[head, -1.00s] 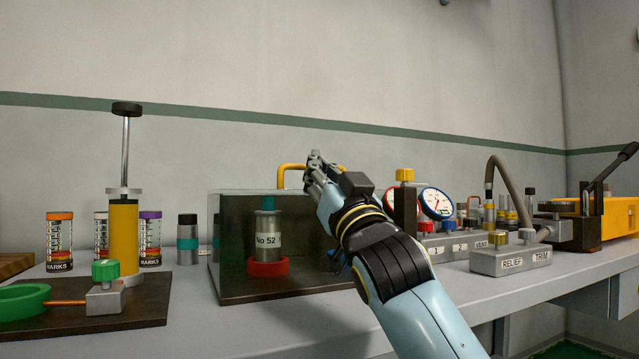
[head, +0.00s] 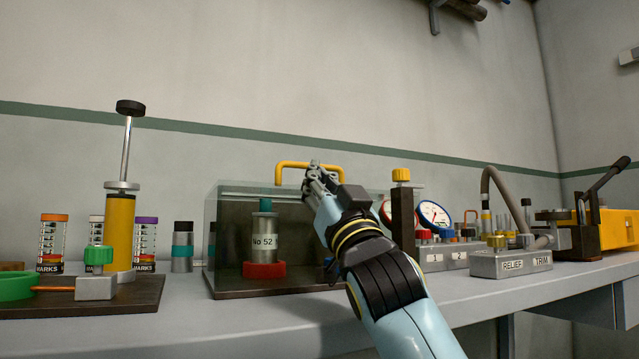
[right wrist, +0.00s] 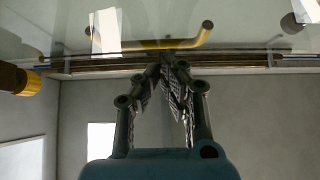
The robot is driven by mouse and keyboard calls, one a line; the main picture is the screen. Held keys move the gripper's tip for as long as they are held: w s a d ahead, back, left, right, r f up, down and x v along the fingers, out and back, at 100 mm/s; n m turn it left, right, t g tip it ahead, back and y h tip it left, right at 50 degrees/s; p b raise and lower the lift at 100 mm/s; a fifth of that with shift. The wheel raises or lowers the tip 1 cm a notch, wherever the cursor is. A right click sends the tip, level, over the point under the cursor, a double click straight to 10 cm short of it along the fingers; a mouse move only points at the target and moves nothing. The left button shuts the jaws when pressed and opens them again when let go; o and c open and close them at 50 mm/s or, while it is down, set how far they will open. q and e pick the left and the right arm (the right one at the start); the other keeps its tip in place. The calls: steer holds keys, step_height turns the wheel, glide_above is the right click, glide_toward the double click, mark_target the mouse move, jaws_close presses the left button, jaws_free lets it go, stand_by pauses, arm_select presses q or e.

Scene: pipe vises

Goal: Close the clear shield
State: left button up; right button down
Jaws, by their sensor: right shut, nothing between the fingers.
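The clear shield (head: 228,208) stands as a see-through box over a dark base on the bench. A yellow bar handle (head: 290,165) is on its top. Inside, a grey canister labelled No 52 (head: 264,241) stands in a red ring. My right gripper (head: 313,170) is shut and empty. In the head view its tip overlaps the right half of the handle, and its arm hides the shield's right part. In the right wrist view the fingers (right wrist: 168,68) are close to the handle (right wrist: 150,45); I cannot tell whether they touch it. My left gripper is not in view.
Left of the shield stand a yellow cylinder pump (head: 120,232), several marker jars (head: 52,243) and a teal-banded canister (head: 183,247). To the right are a yellow-knobbed post (head: 402,205), gauges (head: 434,215), a RELIEF/TRIM block (head: 510,263) and a yellow lever press (head: 610,230).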

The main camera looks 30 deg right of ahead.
steer(key=shift+w+f, duration=0.15)
steer(key=shift+f, duration=0.2)
step_height(320, 180, up, 11)
steer(key=shift+f, duration=0.2)
stand_by(0.4)
